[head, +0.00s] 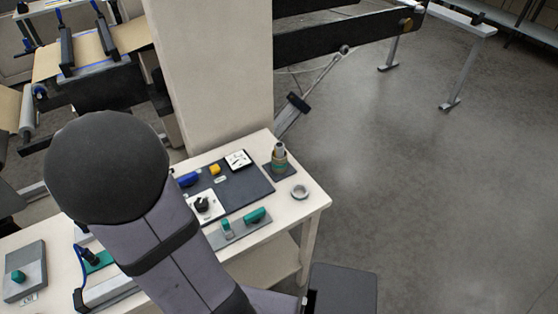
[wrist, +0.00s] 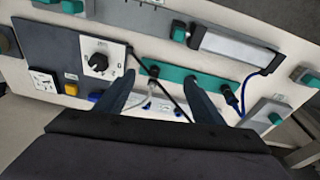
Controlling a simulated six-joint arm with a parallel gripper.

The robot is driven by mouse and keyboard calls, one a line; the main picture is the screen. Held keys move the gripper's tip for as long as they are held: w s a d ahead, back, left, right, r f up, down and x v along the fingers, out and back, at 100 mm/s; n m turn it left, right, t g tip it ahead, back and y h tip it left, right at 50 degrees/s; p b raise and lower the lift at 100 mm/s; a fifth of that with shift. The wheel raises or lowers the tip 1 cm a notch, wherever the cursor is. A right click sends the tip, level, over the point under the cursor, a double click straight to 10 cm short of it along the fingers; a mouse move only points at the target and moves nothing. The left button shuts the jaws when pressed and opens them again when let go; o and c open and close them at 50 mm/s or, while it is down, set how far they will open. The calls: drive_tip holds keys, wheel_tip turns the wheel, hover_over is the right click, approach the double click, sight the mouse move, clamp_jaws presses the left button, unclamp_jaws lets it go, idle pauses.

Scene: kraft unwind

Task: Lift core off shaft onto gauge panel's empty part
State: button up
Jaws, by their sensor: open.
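The panel also shows at the left of the wrist view (wrist: 62,48). My gripper (wrist: 162,97) is open and empty above a green strip, away from the core. My arm hides the gripper in the head view; the core is not in the wrist view.
A grey plate with green handles (head: 240,228) lies in front. The green strip (wrist: 185,75) carries cables. A pale column (head: 212,75) rises behind the table; open floor lies right.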

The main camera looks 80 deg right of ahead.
drive_tip(key=s+d+m+h, duration=0.1)
drive_tip(key=s+d+m, duration=0.25)
drive_tip(key=d, duration=0.85)
drive_tip(key=m+g+h, duration=0.2)
drive_tip(key=m, duration=0.6)
hover_over(278, 152)
drive_tip(key=w+a, duration=0.1)
drive_tip(key=w, duration=0.1)
drive_tip(key=shift+s+d+f+m, duration=0.1)
drive_tip(key=shift+s+f+m, duration=0.15)
drive_tip(key=shift+s+f, duration=0.75)
drive_tip(key=shift+f, duration=0.65)
drive_tip(key=shift+w+p+x, duration=0.2)
drive_tip(key=shift+p+x, duration=1.3)
drive_tip(key=shift+x, duration=1.7)
drive_tip(key=c, duration=1.1)
